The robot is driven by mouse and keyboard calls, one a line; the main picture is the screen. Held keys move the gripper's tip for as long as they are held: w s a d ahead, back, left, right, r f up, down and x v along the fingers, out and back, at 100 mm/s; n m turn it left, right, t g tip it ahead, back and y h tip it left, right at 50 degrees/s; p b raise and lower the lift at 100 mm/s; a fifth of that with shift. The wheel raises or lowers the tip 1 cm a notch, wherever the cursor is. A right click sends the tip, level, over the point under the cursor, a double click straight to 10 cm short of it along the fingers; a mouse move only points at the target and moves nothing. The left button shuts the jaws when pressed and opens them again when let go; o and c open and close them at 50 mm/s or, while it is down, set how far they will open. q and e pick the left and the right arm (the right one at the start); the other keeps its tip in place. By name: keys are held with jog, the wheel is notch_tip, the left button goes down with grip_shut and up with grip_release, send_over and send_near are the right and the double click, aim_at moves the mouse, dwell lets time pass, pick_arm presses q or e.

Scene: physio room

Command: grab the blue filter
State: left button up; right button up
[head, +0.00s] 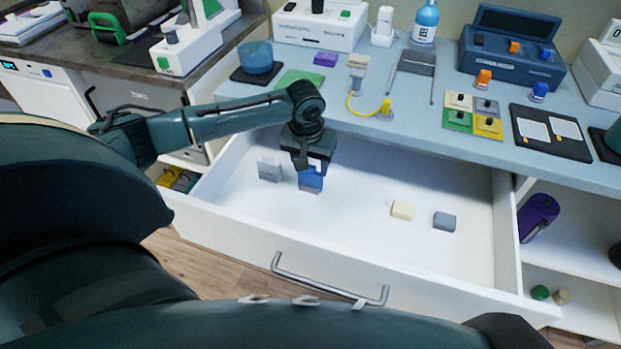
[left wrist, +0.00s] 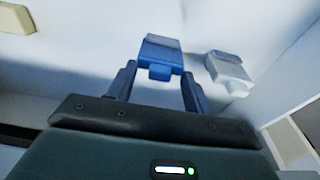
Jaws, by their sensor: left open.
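The blue filter (head: 311,180) stands in the open white drawer, right below my left gripper (head: 309,166) in the head view. In the left wrist view the blue filter (left wrist: 160,54) sits between and just beyond the tips of the two fingers of my left gripper (left wrist: 157,82). The fingers are apart, one on each side of it, and I cannot tell whether they touch it. A grey-white filter (head: 269,169) stands close to its left in the head view; it also shows in the left wrist view (left wrist: 228,70). My right gripper is not in view.
The drawer (head: 350,215) is pulled out and mostly bare. A cream block (head: 402,210) and a grey block (head: 444,221) lie in its right part. The blue counter (head: 400,135) overhangs its back, with a yellow-tipped cable (head: 362,110) and devices on it.

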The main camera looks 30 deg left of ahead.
pick_arm(q)
grip_shut()
dwell(0.3)
